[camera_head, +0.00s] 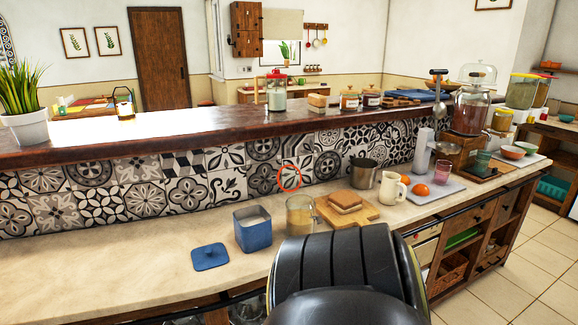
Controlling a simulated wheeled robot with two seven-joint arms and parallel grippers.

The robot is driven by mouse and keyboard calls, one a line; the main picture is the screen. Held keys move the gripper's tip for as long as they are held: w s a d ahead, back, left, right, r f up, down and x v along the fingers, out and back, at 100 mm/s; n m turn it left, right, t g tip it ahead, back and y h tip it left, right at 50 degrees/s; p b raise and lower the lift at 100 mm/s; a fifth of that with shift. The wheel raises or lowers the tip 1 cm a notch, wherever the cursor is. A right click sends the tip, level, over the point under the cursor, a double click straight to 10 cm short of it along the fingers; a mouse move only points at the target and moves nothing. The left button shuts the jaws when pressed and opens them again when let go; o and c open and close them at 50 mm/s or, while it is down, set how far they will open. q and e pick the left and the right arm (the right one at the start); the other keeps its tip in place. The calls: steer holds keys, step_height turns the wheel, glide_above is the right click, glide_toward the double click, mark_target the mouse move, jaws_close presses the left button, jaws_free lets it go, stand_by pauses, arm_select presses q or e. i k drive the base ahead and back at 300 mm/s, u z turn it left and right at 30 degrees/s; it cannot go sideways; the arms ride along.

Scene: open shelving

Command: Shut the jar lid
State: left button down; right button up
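A blue square jar (253,232) stands upright and open on the lower counter, with pale contents or a pale inside at its top. Its likely lid (210,257), a blue square with a small knob, lies flat on the counter to the left of the jar, apart from it. Neither of my grippers shows in the head view. A large dark rounded part, probably one of my own arm links, fills the bottom middle and hides the counter's front edge there.
A glass mug (300,217) stands close right of the jar. Beyond it are a cutting board (362,214) with a sandwich (345,200), a metal pitcher (363,173) and a cream jug (391,189). A tiled wall (130,190) rises behind. The counter (110,265) left of the lid is clear.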

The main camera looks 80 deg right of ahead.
mark_target(287, 164)
steer(key=z, duration=2.25)
